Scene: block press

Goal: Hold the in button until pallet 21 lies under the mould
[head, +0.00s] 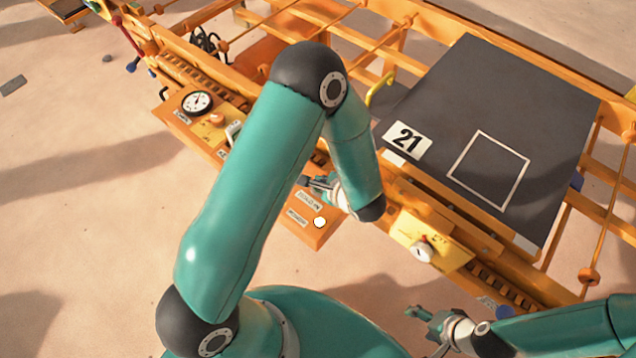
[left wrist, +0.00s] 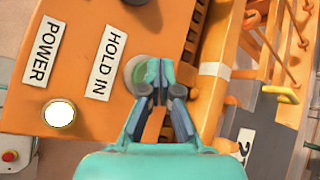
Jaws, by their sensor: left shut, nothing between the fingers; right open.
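The dark pallet (head: 450,95) with the number plate 21 (head: 407,140) lies on the orange frame at the right of the head view, a white square outlined on it. My right gripper (head: 425,314) is open, near the bottom edge. I cannot make out the mould.
A white round lamp (left wrist: 60,113) glows by the POWER label (left wrist: 43,50). A gauge (head: 197,103) stands on the orange panel and a yellow box with a dial (head: 422,250) sits on the rail. My left arm hides part of the machine. Sandy floor lies open at the left.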

